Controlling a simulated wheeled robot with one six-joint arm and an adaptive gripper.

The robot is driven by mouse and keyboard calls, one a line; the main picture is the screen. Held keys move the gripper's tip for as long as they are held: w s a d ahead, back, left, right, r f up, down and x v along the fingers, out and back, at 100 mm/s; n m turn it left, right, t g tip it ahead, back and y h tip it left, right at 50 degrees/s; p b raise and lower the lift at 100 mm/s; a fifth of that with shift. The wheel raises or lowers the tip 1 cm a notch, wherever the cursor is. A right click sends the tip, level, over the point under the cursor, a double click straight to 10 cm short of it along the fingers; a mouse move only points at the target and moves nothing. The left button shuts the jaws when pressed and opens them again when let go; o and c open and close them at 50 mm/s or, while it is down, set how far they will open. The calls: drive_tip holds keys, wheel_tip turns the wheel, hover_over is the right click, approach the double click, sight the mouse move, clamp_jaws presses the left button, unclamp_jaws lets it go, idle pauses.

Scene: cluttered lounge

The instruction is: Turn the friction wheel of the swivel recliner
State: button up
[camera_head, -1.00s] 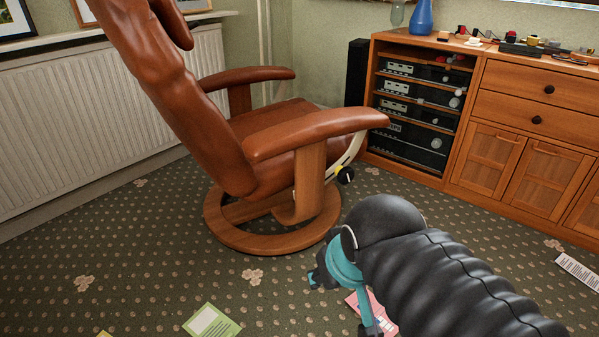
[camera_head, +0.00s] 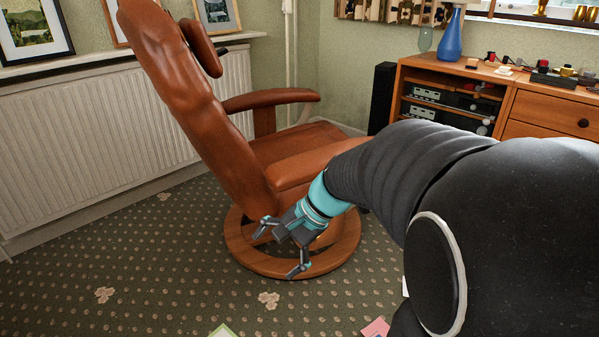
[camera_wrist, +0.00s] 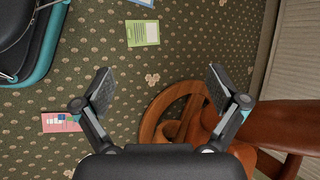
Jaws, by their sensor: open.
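The brown leather swivel recliner (camera_head: 200,110) stands on a round wooden base (camera_head: 255,262) in front of the radiator. My gripper (camera_head: 284,247) is open and empty, in front of the recliner's side, over the base in the head view. In the wrist view my gripper (camera_wrist: 160,92) has its fingers spread, pointing toward the carpet. The recliner's wooden base (camera_wrist: 160,112) shows there at the lower right. The friction wheel is hidden behind my arm in the head view, and I cannot make it out in the wrist view.
A wooden cabinet (camera_head: 540,107) with stereo units and a blue vase (camera_head: 451,38) stands at the right. A radiator (camera_head: 100,125) lines the left wall. A pink card (camera_head: 375,328) and a green card (camera_wrist: 143,33) lie on the carpet. Carpet at left is mostly clear.

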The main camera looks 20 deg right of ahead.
drive_tip(key=w+d+f+m+t+y+p, duration=0.2)
drive_tip(key=w+d+f+m+t, duration=0.15)
drive_tip(key=w+d+m, duration=0.55)
drive_tip(key=w+d+f+m+t+y+p, duration=0.2)
drive_tip(key=w+d+m+t, duration=0.4)
drive_tip(key=d, duration=0.4)
drive_tip(key=s+d+f+m+t+h+p, duration=0.1)
drive_tip(key=d+f+m+t+h, duration=0.15)
drive_tip(key=d+f+m, duration=0.4)
drive_tip(key=d+f+m+t+h+p, duration=0.1)
drive_tip(key=d+f+m+h, duration=0.25)
drive_tip(key=d, duration=0.65)
drive_tip(key=s+d+f+m+t+h+p, duration=0.1)
drive_tip(key=d+f+m+t+h, duration=0.15)
drive_tip(key=d+f+m, duration=0.45)
drive_tip(key=shift+n+h, duration=0.4)
drive_tip(key=shift+h, duration=0.05)
drive_tip(key=w, duration=0.4)
drive_tip(key=w+r, duration=0.1)
drive_tip(key=w, duration=0.4)
drive_tip(key=w+r, duration=0.1)
drive_tip(key=w, duration=0.3)
drive_tip(key=shift+w+d, duration=0.3)
drive_tip(key=shift+d, duration=0.1)
drive_tip(key=c, duration=1.1)
